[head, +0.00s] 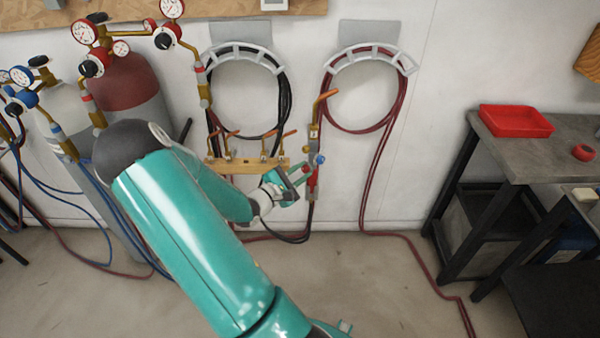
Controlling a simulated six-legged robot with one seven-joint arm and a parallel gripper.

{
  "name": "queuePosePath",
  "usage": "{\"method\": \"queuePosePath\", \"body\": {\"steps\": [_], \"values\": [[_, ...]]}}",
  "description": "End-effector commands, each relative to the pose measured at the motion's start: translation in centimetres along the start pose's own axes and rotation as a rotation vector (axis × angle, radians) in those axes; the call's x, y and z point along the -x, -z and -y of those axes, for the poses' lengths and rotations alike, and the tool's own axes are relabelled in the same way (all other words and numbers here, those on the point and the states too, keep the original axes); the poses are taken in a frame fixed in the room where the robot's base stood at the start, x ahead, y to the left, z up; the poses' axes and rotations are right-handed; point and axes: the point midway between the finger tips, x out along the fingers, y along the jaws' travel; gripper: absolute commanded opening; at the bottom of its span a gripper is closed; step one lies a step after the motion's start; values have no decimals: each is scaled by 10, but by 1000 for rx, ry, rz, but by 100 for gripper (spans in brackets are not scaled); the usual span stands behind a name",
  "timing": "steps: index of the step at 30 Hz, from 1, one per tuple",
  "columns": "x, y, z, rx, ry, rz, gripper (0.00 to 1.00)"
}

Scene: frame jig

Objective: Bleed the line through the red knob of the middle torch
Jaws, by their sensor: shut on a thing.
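A brass torch (314,133) with an orange lever hangs upright against the wall, right of the brass manifold. A blue knob (320,159) is on its right side, and red parts (312,181) show lower down. My gripper (304,174) reaches this torch from the left at the height of the red parts. Its jaws are shut at the torch's left side, apparently on the red knob, which the fingers mostly hide. Whether this is the middle torch is hard to tell from this view.
The brass manifold (247,166) with several orange levers sits just left. Coiled dark hoses (285,100) and red hoses (383,122) hang on wall brackets. Gas cylinders (130,88) with gauges stand at left. A workbench (560,150) with a red tray (515,121) stands at right. Floor between is mostly clear, crossed by a hose.

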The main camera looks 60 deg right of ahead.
Motion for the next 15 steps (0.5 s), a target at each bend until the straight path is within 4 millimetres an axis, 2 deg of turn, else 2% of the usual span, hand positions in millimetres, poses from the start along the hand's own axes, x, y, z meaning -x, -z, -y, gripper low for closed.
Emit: {"method": "queuePosePath", "body": {"steps": [15], "values": [[0,0,1,-487,0,0,1]]}}
